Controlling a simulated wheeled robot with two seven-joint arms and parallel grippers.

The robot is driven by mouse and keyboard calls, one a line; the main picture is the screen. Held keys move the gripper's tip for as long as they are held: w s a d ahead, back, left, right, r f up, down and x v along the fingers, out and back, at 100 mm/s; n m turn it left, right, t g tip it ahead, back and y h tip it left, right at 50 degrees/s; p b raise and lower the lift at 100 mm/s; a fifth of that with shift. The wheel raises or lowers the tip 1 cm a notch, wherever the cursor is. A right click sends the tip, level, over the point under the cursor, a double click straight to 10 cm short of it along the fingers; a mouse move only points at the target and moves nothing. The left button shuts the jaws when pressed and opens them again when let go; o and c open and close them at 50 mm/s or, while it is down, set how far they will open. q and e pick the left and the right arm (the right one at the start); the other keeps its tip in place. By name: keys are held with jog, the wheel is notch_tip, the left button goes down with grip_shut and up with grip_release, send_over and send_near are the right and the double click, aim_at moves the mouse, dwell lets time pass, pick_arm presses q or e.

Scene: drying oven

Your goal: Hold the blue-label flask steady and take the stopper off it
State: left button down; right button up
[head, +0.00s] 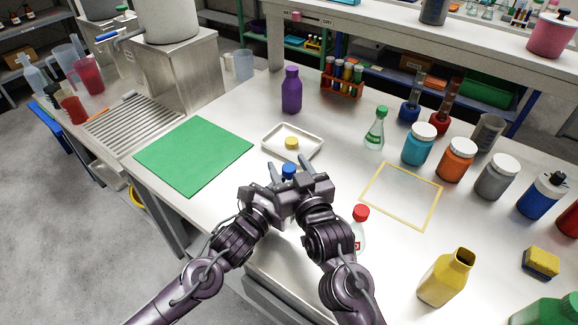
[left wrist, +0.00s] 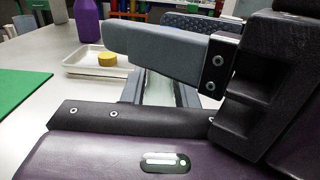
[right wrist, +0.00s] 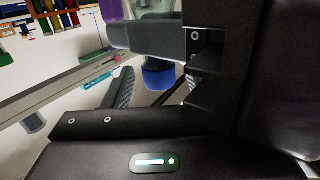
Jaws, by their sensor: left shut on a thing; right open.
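A blue stopper (head: 289,170) shows between the grippers in the head view. It also shows close by in the right wrist view (right wrist: 158,77). My left gripper (left wrist: 165,85) is shut on the blue-label flask. Only a strip of clear glass of this flask (left wrist: 186,94) shows between its fingers; the label and most of the body are hidden behind the grippers. My right gripper (head: 291,168) is open, with its fingers on either side of the blue stopper. I cannot tell whether they touch it.
A white tray (head: 268,146) holding a yellow cap (head: 292,143) lies just behind the grippers. A green mat (head: 192,154) is left. A red-capped flask (head: 361,212) stands close to my right arm. A yellow-framed square (head: 400,195) and a green-capped flask (head: 375,132) are to the right.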

aim_at(289, 167)
jog(key=shift+w, duration=0.2)
grip_shut()
dwell(0.3)
pick_arm(q)
jog(key=shift+f, duration=0.1)
pick_arm(e)
jog(key=shift+r, duration=0.2)
dwell(0.5)
jog(key=shift+r, duration=0.9)
jog(key=shift+a+r, duration=0.1)
jog(key=shift+r, duration=1.9)
pick_arm(q)
jog(key=c, duration=1.1)
grip_release()
